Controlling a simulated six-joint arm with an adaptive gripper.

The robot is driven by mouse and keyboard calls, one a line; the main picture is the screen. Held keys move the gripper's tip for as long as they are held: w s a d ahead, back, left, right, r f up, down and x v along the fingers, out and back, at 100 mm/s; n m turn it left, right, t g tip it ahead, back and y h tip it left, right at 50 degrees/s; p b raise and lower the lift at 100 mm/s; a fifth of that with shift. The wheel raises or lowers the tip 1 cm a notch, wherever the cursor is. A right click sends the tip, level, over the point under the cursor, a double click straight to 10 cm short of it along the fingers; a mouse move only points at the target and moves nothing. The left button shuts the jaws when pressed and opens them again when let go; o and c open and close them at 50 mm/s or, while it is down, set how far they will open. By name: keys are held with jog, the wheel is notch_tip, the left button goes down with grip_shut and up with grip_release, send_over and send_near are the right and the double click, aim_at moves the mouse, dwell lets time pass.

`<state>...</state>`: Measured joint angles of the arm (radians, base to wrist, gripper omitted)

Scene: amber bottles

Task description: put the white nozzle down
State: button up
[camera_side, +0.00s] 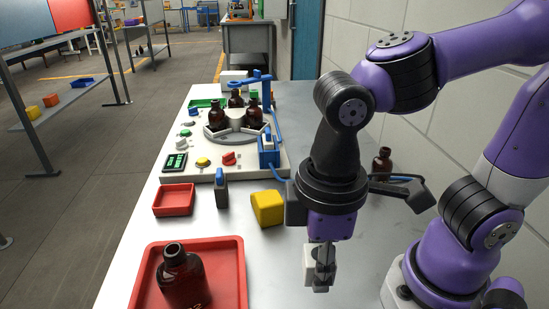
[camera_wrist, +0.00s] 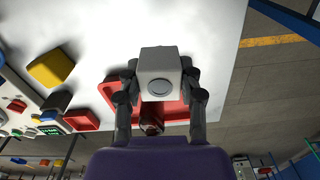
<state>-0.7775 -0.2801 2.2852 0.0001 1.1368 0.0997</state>
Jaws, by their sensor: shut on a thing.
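My gripper (camera_side: 321,272) points down over the table at the front right of the side view. It is shut on the white nozzle (camera_side: 308,264), a pale blocky piece partly covered by the dark fingers. In the wrist view the nozzle (camera_wrist: 158,62) sits between the two fingertips of my gripper (camera_wrist: 163,88), with a round grey mark on its near face. I cannot tell how high it is above the table (camera_side: 285,285).
A red tray (camera_side: 240,262) with an amber bottle (camera_side: 183,279) lies left of my gripper. A yellow block (camera_side: 267,208), a small red tray (camera_side: 174,200) and a dark upright piece (camera_side: 221,188) stand farther back. Another amber bottle (camera_side: 382,163) is behind my arm. Bare table lies around my gripper.

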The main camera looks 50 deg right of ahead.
jog(key=w+d+r+m, duration=0.2)
jog(key=w+d+m, duration=0.2)
jog(key=w+d, duration=0.3)
jog(key=w+d+r+m, duration=0.3)
jog(key=w+d, duration=0.4)
jog(key=shift+w+m, duration=0.25)
jog(key=shift+m, duration=0.15)
jog(key=shift+a, duration=0.1)
jog(key=m, duration=0.9)
send_over(279, 187)
notch_tip(279, 187, down, 12)
jog(key=shift+r, duration=0.25)
jog(key=shift+f, duration=1.95)
jog(key=shift+f, duration=0.15)
